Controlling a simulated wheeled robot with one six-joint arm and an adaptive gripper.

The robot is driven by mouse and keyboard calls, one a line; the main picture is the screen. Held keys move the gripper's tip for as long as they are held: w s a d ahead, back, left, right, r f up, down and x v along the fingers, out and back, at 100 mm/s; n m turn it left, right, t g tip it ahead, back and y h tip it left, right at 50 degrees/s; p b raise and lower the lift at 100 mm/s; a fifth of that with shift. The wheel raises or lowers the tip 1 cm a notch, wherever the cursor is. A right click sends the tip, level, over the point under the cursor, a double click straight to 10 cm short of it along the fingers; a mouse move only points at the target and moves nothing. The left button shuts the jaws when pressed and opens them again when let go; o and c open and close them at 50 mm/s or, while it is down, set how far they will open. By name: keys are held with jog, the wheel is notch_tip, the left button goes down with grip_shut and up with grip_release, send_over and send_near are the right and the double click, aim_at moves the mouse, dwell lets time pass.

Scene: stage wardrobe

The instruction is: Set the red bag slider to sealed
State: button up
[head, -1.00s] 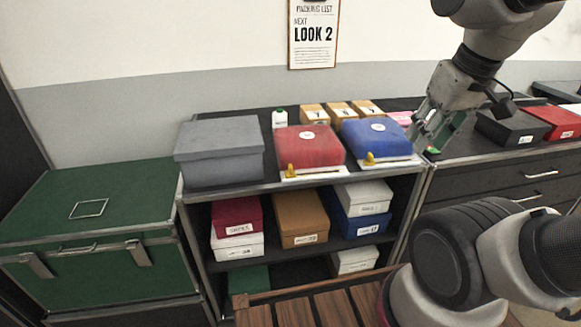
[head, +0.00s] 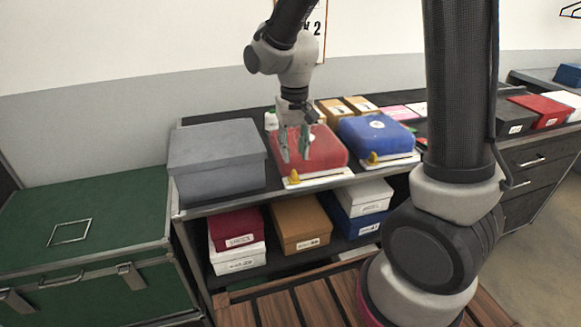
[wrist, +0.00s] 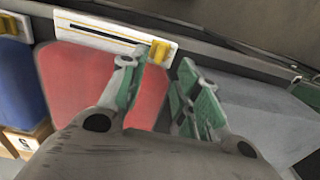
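The red bag (head: 328,148) lies on top of the shelf unit, left of the blue bag (head: 377,138). A white strip (head: 325,179) runs along its front edge, with the yellow slider (head: 294,177) at the strip's left end. My gripper (head: 294,155) hangs over the left part of the red bag, fingers down and apart, with nothing between them. In the wrist view the yellow slider (wrist: 159,52) is just beyond the open fingertips (wrist: 160,66), at the right end of the strip (wrist: 98,33). I cannot read any seal marking.
A grey box (head: 216,165) stands close left of the red bag. Cardboard boxes (head: 345,108) stand behind the bags. The blue bag has its own yellow slider (head: 373,157). Shoe boxes fill the shelf below, and a green trunk (head: 85,240) stands at left.

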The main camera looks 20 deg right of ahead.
aim_at(294, 171)
notch_tip(294, 171, down, 6)
jog(key=shift+f, duration=0.25)
grip_shut()
